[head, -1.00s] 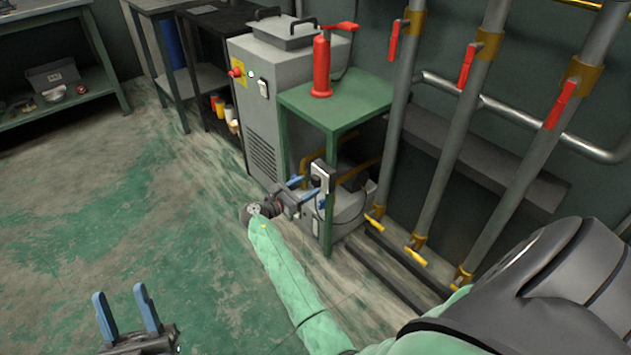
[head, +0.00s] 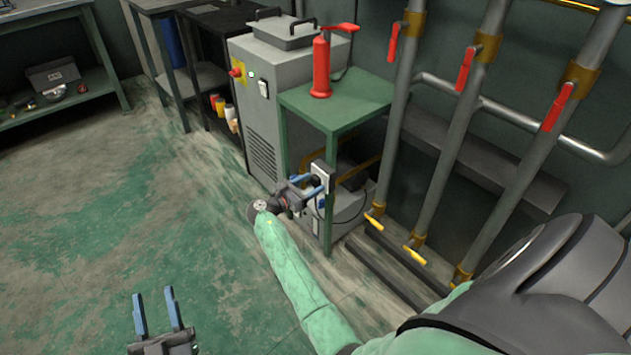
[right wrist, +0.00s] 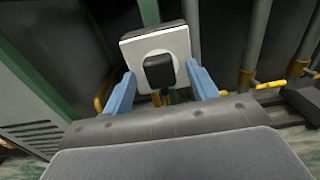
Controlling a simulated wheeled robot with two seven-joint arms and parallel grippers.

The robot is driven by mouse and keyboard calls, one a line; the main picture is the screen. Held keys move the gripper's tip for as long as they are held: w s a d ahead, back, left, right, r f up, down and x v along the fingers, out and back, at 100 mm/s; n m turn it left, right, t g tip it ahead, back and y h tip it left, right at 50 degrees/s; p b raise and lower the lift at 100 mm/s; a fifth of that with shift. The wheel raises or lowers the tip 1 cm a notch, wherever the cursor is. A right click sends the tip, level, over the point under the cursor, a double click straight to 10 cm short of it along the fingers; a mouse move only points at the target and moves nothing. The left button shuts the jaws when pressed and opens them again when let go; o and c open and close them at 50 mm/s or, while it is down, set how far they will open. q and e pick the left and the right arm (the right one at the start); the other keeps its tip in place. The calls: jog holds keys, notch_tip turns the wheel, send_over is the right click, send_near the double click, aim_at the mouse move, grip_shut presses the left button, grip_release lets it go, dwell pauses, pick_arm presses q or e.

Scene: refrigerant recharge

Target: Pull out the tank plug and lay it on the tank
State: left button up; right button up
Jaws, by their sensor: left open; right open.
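The black tank plug (right wrist: 159,71) sits in a white square socket plate (right wrist: 135,52) in the right wrist view. In the head view the socket plate (head: 324,171) is on the front of the green stand, and the plug is hard to make out. My right gripper (right wrist: 160,84) is open, its blue fingers on either side of the plug with gaps visible. It also shows in the head view (head: 304,187) by the socket. My left gripper (head: 155,300) is open and empty over the floor. A grey boxy unit (head: 346,212), perhaps the tank, stands under the stand.
The green stand (head: 352,100) carries a red pump (head: 321,65). A grey cabinet (head: 260,125) stands left of it. Grey vertical pipes (head: 450,150) with red and yellow handles rise at the right. A cable hangs below the socket. The floor at the left is clear.

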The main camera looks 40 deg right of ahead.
jog(key=shift+d, duration=0.15)
pick_arm(q)
notch_tip(320, 180, down, 3)
jog(key=shift+d+f+g, duration=0.1)
jog(key=shift+d+g, duration=0.05)
jog(key=shift+g, duration=0.35)
jog(key=shift+r, duration=0.2)
jog(key=shift+w+r, duration=0.2)
jog(key=shift+r, duration=0.3)
jog(key=shift+r+p, duration=0.85)
jog(key=shift+p, duration=0.35)
pick_arm(e)
jog(key=shift+c, duration=0.2)
